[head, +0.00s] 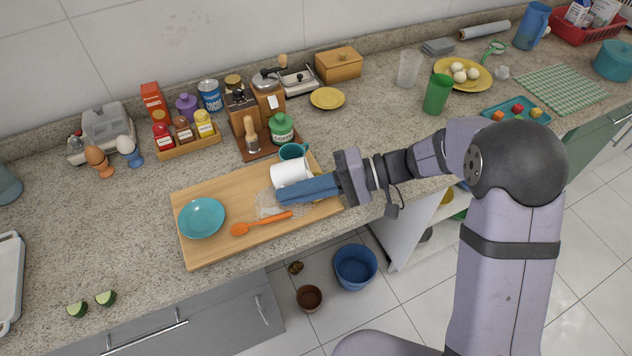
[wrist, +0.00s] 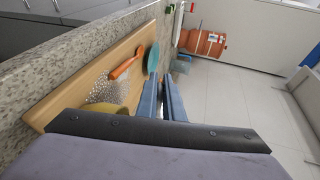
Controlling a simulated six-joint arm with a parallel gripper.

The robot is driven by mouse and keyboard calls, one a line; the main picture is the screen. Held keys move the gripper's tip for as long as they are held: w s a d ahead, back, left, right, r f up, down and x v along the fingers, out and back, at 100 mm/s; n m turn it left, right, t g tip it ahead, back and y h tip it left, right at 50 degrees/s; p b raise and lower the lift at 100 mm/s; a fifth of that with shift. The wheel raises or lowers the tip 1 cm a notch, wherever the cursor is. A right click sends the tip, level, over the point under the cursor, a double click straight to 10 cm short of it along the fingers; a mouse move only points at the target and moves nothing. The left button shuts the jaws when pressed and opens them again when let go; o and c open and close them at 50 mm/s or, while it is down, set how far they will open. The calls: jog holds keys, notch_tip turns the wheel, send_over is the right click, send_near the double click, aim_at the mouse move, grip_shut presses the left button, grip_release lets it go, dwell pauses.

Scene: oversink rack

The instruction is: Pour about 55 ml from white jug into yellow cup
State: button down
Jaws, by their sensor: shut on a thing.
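The white jug (head: 291,173) is tilted well over, above the right part of the wooden board. My gripper (head: 300,189) is shut on it, with its blue fingers in front of the jug's lower side. In the wrist view the fingers (wrist: 161,85) are close together and the jug is mostly hidden. The yellow cup (wrist: 108,109) shows only partly in the wrist view, at the board beside the fingers; in the head view my gripper largely covers it. Whether liquid is flowing, and the level in the cup, cannot be seen.
The wooden board (head: 205,248) also bears a teal plate (head: 202,218), an orange spoon (head: 260,224) and a clear, textured patch (head: 268,204). A teal mug (head: 293,151) stands close behind the jug. Jars and boxes line the back. The counter left of the board is mostly free.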

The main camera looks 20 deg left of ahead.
jog(key=shift+r, duration=0.1)
jog(key=p, duration=0.1)
jog(key=r+h+p, duration=0.1)
jog(key=p, duration=0.1)
jog(key=shift+a+r+t, duration=0.25)
jog(key=shift+r+t, duration=0.05)
jog(key=shift+s+a+r+t+h+p, duration=0.1)
jog(key=shift+t+h+p, duration=0.3)
jog(key=shift+h+p, duration=0.55)
jog(key=shift+s+t+h+p, duration=0.15)
jog(key=shift+t+h+p, duration=0.15)
jog(key=shift+h+p, duration=0.4)
jog(key=shift+p, duration=0.9)
jog(key=shift+f+t+h, duration=0.2)
jog(key=shift+t+h, duration=0.2)
jog(key=shift+h, duration=0.15)
jog(key=shift+f, duration=0.35)
